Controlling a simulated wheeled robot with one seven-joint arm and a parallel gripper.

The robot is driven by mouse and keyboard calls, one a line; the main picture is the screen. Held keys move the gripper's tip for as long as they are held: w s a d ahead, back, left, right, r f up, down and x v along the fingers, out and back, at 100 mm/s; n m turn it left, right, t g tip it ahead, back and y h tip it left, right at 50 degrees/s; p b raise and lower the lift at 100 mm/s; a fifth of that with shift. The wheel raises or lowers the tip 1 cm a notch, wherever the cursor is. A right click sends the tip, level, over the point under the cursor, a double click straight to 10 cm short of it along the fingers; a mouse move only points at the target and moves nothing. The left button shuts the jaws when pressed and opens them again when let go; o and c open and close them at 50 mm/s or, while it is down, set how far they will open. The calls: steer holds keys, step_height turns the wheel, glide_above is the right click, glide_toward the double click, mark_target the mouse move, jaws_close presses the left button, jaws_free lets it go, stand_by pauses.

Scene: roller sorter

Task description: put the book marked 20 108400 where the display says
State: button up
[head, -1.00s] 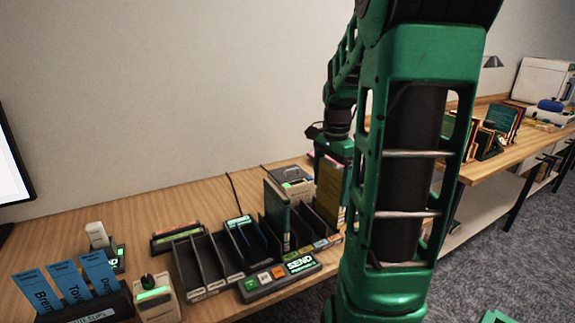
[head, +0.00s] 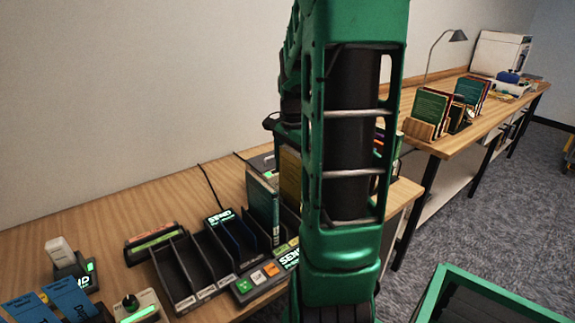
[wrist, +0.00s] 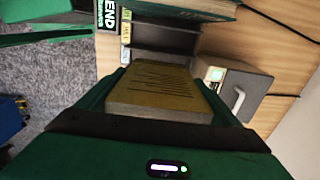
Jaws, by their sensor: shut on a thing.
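My gripper (wrist: 160,98) is shut on an olive-yellow book (wrist: 160,90), seen in the wrist view with dark print on its face. In the head view this book (head: 290,176) stands upright above the right end of the slotted sorter, partly hidden by my arm. I cannot read the number on it. The black sorter (head: 182,268) has several upright slots. A teal book (head: 263,208) stands in one of them, left of the held book.
A grey box with a handle (wrist: 240,92) stands beside the held book in the wrist view. Blue slips (head: 70,298) and a small green-lit device (head: 140,308) are at the front left. A second table (head: 450,143) with racked books is at the right.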

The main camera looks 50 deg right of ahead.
mark_target(293, 153)
steer(key=shift+f, duration=3)
steer(key=shift+f, duration=0.5)
steer(key=o, duration=1.2)
steer(key=shift+r, duration=5.35)
steer(key=shift+s, duration=0.1)
